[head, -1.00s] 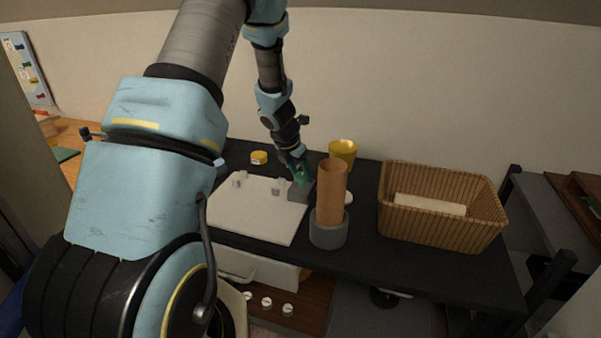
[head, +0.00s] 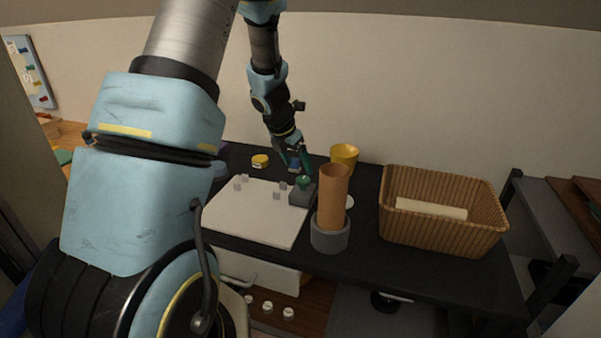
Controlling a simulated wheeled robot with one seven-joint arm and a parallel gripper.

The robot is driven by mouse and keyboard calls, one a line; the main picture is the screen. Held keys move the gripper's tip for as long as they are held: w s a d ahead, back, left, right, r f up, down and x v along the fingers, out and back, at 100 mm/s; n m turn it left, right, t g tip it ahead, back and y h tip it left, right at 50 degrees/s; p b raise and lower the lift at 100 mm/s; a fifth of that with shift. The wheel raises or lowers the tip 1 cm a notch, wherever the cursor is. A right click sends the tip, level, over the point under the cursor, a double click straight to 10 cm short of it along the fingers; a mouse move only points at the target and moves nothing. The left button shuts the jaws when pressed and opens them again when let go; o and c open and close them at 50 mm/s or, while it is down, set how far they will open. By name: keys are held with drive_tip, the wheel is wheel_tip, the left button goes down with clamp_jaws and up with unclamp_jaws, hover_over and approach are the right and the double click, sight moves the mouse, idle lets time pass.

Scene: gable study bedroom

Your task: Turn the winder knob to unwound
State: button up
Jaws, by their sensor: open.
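A green knob (head: 304,182), which looks like the winder knob, sits on top of a small dark grey block (head: 302,196) at the right edge of a white board (head: 254,218). My gripper (head: 298,167) is open, just behind and above the knob, with its fingers pointing down. It appears clear of the knob, though the fingers are small here and contact is hard to judge. I cannot read any mark showing the knob's setting.
A brown cylinder (head: 333,196) in a grey holder (head: 330,235) stands close in front and right of the knob. A yellow cup (head: 344,156) is behind it, a wicker basket (head: 440,228) to the right. A yellow tin (head: 260,160) lies at the back left of the black table (head: 390,270).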

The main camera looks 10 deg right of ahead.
drive_tip(key=shift+v, duration=2.25)
